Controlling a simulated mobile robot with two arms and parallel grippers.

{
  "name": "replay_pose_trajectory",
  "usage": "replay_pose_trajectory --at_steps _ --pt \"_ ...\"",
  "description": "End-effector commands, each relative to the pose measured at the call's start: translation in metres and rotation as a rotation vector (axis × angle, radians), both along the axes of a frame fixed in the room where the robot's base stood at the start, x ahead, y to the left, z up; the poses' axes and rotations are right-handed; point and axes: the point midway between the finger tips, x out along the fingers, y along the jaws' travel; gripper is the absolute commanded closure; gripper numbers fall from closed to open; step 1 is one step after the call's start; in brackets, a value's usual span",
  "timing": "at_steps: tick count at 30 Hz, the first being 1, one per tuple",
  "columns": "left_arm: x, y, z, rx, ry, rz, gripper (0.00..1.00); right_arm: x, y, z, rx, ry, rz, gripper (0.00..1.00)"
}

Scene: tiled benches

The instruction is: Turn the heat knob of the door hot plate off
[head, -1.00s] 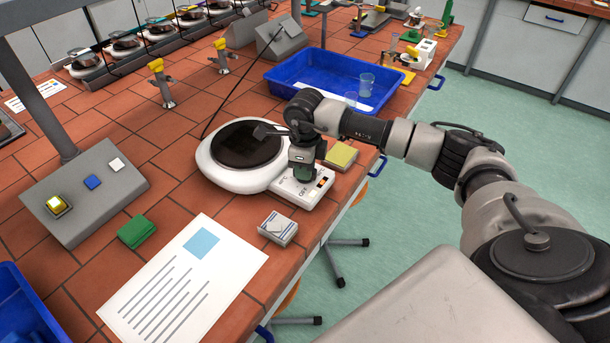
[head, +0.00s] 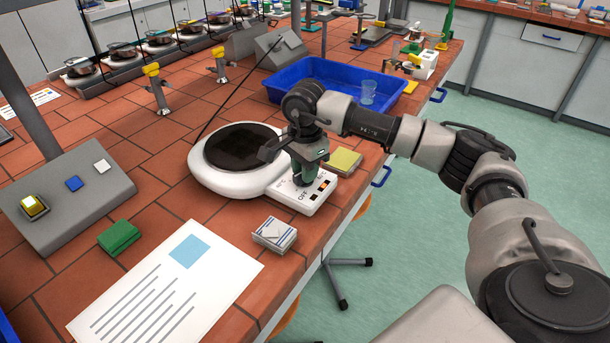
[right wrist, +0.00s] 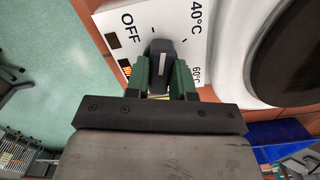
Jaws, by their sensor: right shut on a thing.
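The white hot plate (head: 206,176) with a round dark top stands on the tiled bench. Its control panel (head: 286,193) carries OFF and temperature marks and an orange-lit switch. My right gripper (head: 306,180) reaches down over this panel and hides the knob in the head view. In the right wrist view, the dark heat knob (right wrist: 161,58) sits between the green fingers of my right gripper (right wrist: 161,68), which is shut on it. The panel (right wrist: 124,38) there shows OFF at left, 40°C at upper right and 60°C at right. My left gripper is out of view.
A yellow-green pad (head: 345,160) lies close behind the panel, and a small box (head: 274,234) lies in front of it. A blue tray (head: 282,88) with a beaker (head: 368,92) stands farther back. A grey button box (head: 88,205) and a paper sheet (head: 190,290) lie left.

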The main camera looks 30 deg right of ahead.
Motion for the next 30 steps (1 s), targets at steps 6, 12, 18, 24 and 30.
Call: replay_pose_trajectory --at_steps 6,12,18,24,30 --pt "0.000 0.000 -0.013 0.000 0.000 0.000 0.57 0.001 0.000 0.000 0.002 -0.007 0.155 1.00" --pt "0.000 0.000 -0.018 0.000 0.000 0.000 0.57 0.001 0.000 0.001 0.002 -0.007 0.249 1.00" --pt "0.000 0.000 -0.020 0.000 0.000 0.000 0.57 0.001 0.000 0.002 0.002 -0.005 0.298 1.00" --pt "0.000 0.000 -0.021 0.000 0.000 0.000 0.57 0.001 0.000 0.003 0.002 -0.005 0.312 1.00" --pt "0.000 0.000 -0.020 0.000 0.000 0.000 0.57 0.001 0.000 0.003 0.002 -0.006 0.313 1.00"
